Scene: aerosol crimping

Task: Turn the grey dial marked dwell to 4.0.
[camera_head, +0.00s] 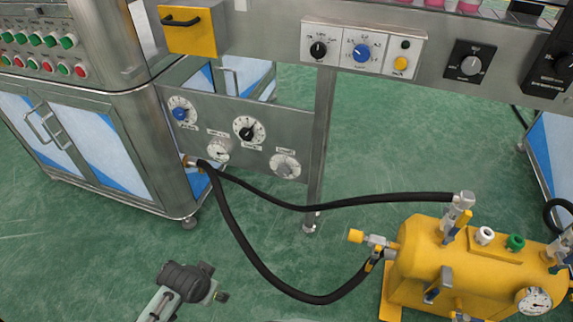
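Two grey dials are candidates for the one marked dwell; the labels are too small to read. One is a grey knob (471,66) on a black square plate on the upper rail, right of centre. The other is a pale grey dial (285,165) at the lower right of the steel panel below the rail. My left gripper (219,296) is low in the picture, in front of and well below both, touching neither. Its fingers are too small and turned away to tell open from shut. My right gripper is not in view.
A blue dial (181,113), a black dial (248,131) and a small pale dial (218,150) share the steel panel (215,115). Black hoses (265,262) run from it to a yellow tank (430,265) at lower right. Green floor (400,140) is open behind.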

